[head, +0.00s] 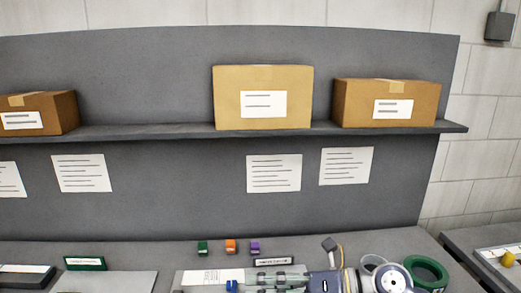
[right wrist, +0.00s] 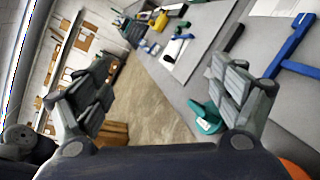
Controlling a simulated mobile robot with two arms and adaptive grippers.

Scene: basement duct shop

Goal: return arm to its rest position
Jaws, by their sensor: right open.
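My right gripper (right wrist: 160,82) shows in the right wrist view with its two grey padded fingers spread wide apart. Nothing is between them. Behind the gap lie a tan floor strip and the edge of a grey work surface. In the head view I cannot clearly pick out either gripper. A cluster of grey and white parts sits at the bottom edge there, and I cannot tell which of it belongs to my arm.
The grey bench (head: 130,255) has a back panel and a shelf (head: 150,131) with cardboard boxes (head: 263,97). Small green (head: 203,248), orange (head: 231,246) and purple (head: 254,248) blocks stand on the bench. A teal object (right wrist: 207,118) and blue bar (right wrist: 289,50) show in the right wrist view.

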